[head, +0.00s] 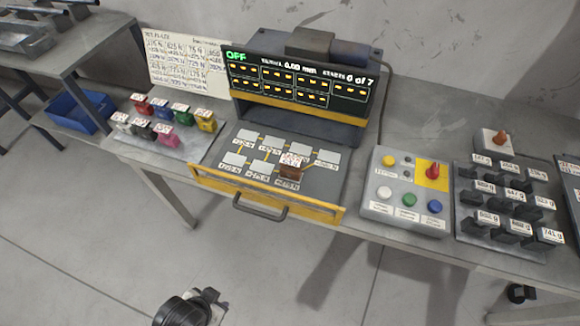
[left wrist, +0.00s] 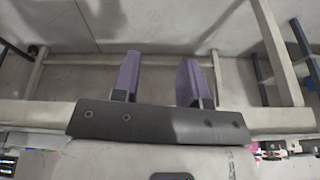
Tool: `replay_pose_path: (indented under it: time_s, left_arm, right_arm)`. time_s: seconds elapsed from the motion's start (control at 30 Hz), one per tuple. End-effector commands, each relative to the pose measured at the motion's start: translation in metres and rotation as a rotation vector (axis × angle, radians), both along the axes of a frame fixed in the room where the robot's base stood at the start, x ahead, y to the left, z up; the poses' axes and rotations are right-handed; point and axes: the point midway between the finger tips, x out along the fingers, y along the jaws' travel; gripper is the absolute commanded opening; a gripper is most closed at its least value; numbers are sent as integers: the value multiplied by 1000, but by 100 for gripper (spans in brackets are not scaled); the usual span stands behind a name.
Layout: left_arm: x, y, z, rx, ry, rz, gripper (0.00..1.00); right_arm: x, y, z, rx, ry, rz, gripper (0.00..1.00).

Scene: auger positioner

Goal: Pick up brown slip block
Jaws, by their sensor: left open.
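The brown slip block (head: 290,171) sits with a white label on top in the yellow-edged drawer tray (head: 225,180), toward its right side, among pale labelled plates. My left gripper (head: 211,297) is at the bottom of the head view, low in front of the bench and well away from the block. In the left wrist view its two purple fingers (left wrist: 160,82) are spread with nothing between them; floor and bench frame lie beyond. The block cannot be made out in the left wrist view. My right gripper is not seen.
Several coloured blocks (head: 174,118) stand on a pad left of the drawer. A display panel (head: 298,82) rises behind it. A button box (head: 405,192) and a rack of dark labelled weights (head: 507,203) stand right. The drawer handle (head: 260,208) juts forward. Open floor lies in front.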

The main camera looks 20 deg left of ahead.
Motion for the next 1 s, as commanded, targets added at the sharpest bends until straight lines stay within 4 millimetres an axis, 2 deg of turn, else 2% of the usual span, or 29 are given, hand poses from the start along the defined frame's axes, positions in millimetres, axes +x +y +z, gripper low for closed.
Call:
replay_pose_path:
  time_s: [0.47, 0.9, 1.0]
  left_arm:
    - [0, 0, 0, 0, 0, 0, 41]
    - [0, 0, 0, 0, 0, 0, 83]
    - [0, 0, 0, 0, 0, 0, 89]
  right_arm:
    - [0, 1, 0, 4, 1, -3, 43]
    - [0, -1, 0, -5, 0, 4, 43]
    - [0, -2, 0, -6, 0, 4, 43]
